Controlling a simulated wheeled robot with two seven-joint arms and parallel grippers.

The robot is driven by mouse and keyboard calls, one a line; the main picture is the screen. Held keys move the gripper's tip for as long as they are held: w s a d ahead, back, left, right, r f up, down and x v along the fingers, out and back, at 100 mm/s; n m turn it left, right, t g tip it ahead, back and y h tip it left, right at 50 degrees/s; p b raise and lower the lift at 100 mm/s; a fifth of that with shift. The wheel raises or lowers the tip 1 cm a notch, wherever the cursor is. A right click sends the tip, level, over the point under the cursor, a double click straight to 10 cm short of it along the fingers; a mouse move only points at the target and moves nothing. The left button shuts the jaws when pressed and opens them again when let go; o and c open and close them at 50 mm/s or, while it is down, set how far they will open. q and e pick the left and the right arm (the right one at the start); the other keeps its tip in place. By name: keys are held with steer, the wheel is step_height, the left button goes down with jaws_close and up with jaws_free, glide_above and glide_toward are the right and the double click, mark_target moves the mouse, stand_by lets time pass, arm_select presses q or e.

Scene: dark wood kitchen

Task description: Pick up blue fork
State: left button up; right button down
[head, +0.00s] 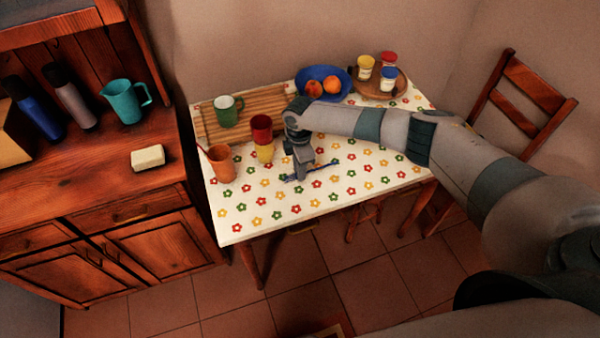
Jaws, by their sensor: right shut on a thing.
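The blue fork (326,165) lies along or just above the flowered tablecloth, near the middle of the table. My right gripper (300,177) points down at the table and is shut on the fork; its fingers hide part of it. I cannot tell whether the fork is lifted off the cloth. My right arm reaches in from the right across the table. My left gripper is not in view.
A red cup (261,128) over a yellow one (265,153) and an orange cup (222,163) stand left of the gripper. Behind are a green mug (228,111), a blue fruit bowl (314,72) and a tray (401,84) of small pots. The front cloth is clear.

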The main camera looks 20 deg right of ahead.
steer(key=shift+r, duration=0.15)
steer(key=shift+r+b, duration=0.3)
steer(key=shift+r, duration=0.15)
steer(key=r, duration=0.1)
steer(key=r+b, duration=0.1)
steer(key=r, duration=0.1)
steer(key=shift+s+d, duration=0.25)
steer(key=shift+d, duration=0.05)
steer(key=s+d+r+b, duration=0.3)
steer(key=s+d+r, duration=0.4)
steer(key=s, duration=0.1)
steer(key=shift+d, duration=0.2)
steer(key=shift+a+f, duration=0.1)
